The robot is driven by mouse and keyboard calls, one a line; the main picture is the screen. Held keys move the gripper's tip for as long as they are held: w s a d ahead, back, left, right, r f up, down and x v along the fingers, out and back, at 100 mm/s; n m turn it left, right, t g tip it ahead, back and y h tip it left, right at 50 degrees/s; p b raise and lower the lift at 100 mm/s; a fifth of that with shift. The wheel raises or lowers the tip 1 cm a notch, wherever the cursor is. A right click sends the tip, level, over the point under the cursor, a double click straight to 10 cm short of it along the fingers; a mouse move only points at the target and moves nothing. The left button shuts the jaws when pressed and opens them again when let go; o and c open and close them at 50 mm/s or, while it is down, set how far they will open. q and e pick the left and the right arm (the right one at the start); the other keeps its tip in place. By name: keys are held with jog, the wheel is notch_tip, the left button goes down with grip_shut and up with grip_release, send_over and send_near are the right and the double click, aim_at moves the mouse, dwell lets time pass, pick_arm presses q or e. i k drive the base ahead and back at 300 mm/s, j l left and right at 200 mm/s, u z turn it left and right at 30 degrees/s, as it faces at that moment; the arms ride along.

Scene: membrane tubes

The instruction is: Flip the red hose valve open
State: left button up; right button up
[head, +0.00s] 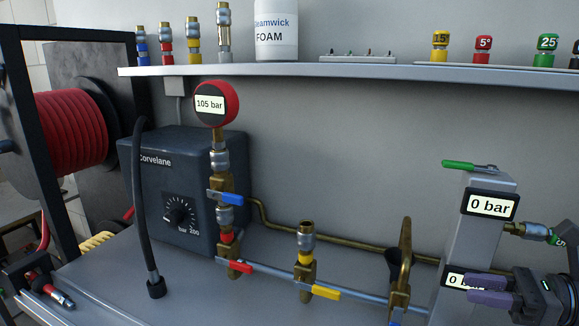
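The red hose valve (236,267) has a red lever on a brass body, low on the upright pipe below the gauge. Its lever points to the right, alongside the thin blue-grey line (270,270) leading right. My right gripper (466,290) is at the lower right, in front of the grey post. Its two purple-grey fingers point left and look apart, with nothing seen between them. It is well to the right of the red valve and not touching it. My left gripper is not in view.
A blue-levered valve (225,197) sits just above the red one, and a yellow-levered valve (326,292) to the right. A round gauge (216,104) reads 105 bar.

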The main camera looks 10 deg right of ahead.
aim_at(241, 267)
jog(key=k+j, duration=0.35)
jog(key=j, duration=0.15)
jog(key=k+j, duration=0.4)
jog(key=j, duration=0.1)
